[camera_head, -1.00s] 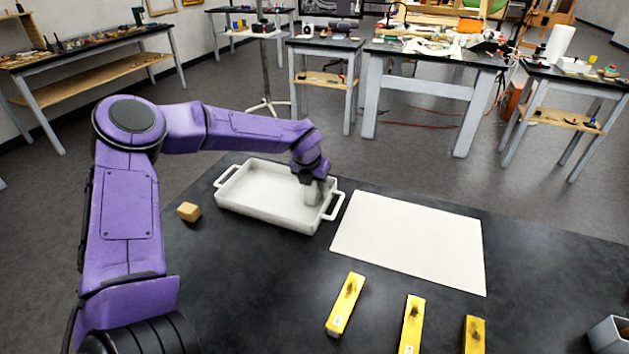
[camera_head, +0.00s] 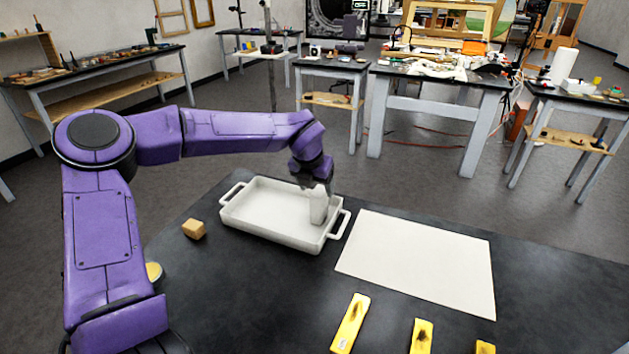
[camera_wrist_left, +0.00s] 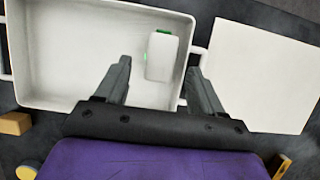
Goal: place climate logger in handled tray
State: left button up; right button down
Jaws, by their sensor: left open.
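The climate logger (camera_head: 318,205) is a small white block standing inside the handled tray, near its right end. In the left wrist view the logger (camera_wrist_left: 161,57) shows a green top edge and a small green light. The white handled tray (camera_head: 246,228) has a loop handle at each end; its rim also shows in the left wrist view (camera_wrist_left: 60,107). My left gripper (camera_head: 318,187) is above the logger at the tray's right end. In the left wrist view its fingers (camera_wrist_left: 160,72) are apart, with the logger between and beyond them, not visibly touched. My right gripper is out of view.
A white sheet (camera_head: 418,262) lies right of the tray. A small tan block (camera_head: 194,229) sits to the left. Several yellow blocks (camera_head: 350,322) lie along the front of the dark table (camera_head: 250,300). A round yellowish thing (camera_head: 153,271) shows beside my left arm.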

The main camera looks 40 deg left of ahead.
pick_arm(q)
jog(key=v, duration=0.4)
